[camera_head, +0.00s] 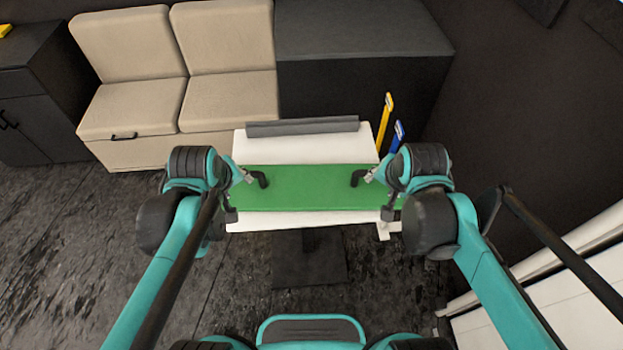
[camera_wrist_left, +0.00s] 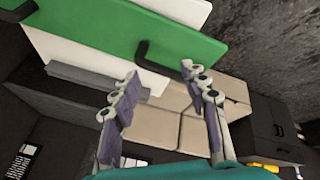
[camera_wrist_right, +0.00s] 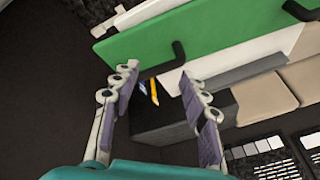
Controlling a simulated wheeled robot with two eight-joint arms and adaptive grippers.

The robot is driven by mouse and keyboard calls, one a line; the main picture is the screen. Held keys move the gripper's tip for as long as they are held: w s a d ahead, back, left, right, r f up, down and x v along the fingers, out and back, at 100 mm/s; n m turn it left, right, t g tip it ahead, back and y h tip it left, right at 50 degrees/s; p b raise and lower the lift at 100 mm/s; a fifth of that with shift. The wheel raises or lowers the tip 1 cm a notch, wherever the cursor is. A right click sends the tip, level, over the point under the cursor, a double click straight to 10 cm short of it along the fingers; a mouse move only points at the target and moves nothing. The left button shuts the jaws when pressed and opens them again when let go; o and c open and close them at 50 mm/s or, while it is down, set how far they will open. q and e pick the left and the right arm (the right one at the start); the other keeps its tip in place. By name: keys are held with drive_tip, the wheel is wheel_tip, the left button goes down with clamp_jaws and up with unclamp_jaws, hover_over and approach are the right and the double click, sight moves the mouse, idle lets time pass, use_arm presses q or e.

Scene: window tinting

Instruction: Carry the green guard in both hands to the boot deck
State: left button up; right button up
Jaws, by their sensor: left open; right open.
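The green guard (camera_head: 310,190) is a long flat green board lying across a white table (camera_head: 285,150). It has two black handles, a left one (camera_head: 262,179) and a right one (camera_head: 357,178). My left gripper (camera_head: 247,177) is open beside the left handle. In the left wrist view this handle (camera_wrist_left: 142,50) shows ahead of the open fingers (camera_wrist_left: 160,82). My right gripper (camera_head: 371,177) is open beside the right handle. In the right wrist view that handle (camera_wrist_right: 179,50) shows ahead of the open fingers (camera_wrist_right: 158,78). I cannot tell which surface is the boot deck.
A dark grey bar (camera_head: 302,127) lies along the table's far edge. A yellow tool (camera_head: 385,122) and a blue tool (camera_head: 397,136) stand at its right. Beige seats (camera_head: 225,100) and a large dark box (camera_head: 360,35) are behind. Dark floor (camera_head: 70,220) is open at left.

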use_arm(q)
drive_tip(key=w+n+g+p, duration=0.1)
drive_tip(key=w+n+p, duration=0.1)
drive_tip(key=w+n, duration=0.3)
use_arm(e)
drive_tip(key=w+m+g, duration=0.1)
drive_tip(key=w+m, duration=0.4)
use_arm(q)
drive_tip(key=n+g+p, duration=0.2)
drive_tip(key=n, duration=0.4)
hover_over(252, 173)
drive_tip(key=s, duration=0.1)
wheel_tip(252, 173, down, 5)
use_arm(e)
drive_tip(key=m+g, duration=0.2)
drive_tip(key=m, duration=0.4)
hover_over(366, 172)
drive_tip(key=s, duration=0.1)
wheel_tip(366, 172, down, 5)
use_arm(q)
drive_tip(key=shift+s+f, duration=0.15)
drive_tip(key=shift+s, duration=0.05)
use_arm(e)
drive_tip(key=shift+s+f, duration=0.15)
